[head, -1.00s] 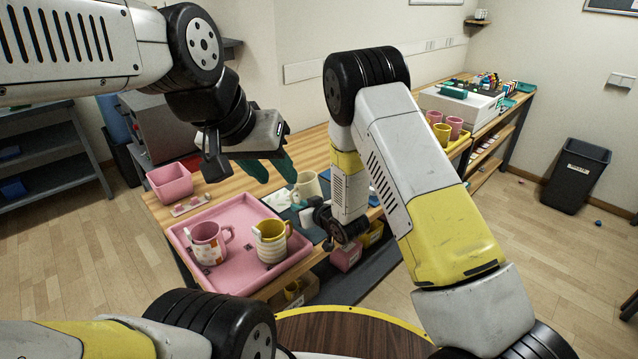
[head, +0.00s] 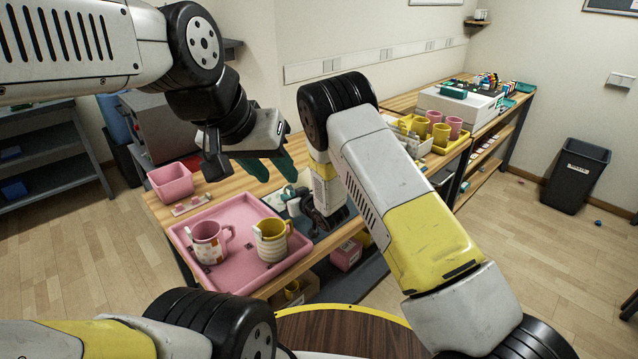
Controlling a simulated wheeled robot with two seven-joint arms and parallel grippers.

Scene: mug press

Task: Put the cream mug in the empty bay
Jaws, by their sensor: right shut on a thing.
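A cream mug (head: 303,179) shows only as a small pale part behind my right wrist, above the mat. My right gripper (head: 297,207) is low over the mat, shut on what appears to be this mug; the grip is mostly hidden. My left gripper (head: 272,165) hangs above the table with its teal fingers apart and empty. The pink tray (head: 238,214) holds a pink patterned mug (head: 208,243) and a cream striped mug with a yellow inside (head: 270,241), both upright. I cannot make out the empty bay.
A pink bin (head: 171,182) stands at the table's left. A yellow tray (head: 458,142) with yellow and pink mugs stands at the back right beside a white box (head: 460,104). My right forearm covers the table's right part. A dark waste bin (head: 575,178) stands on the floor.

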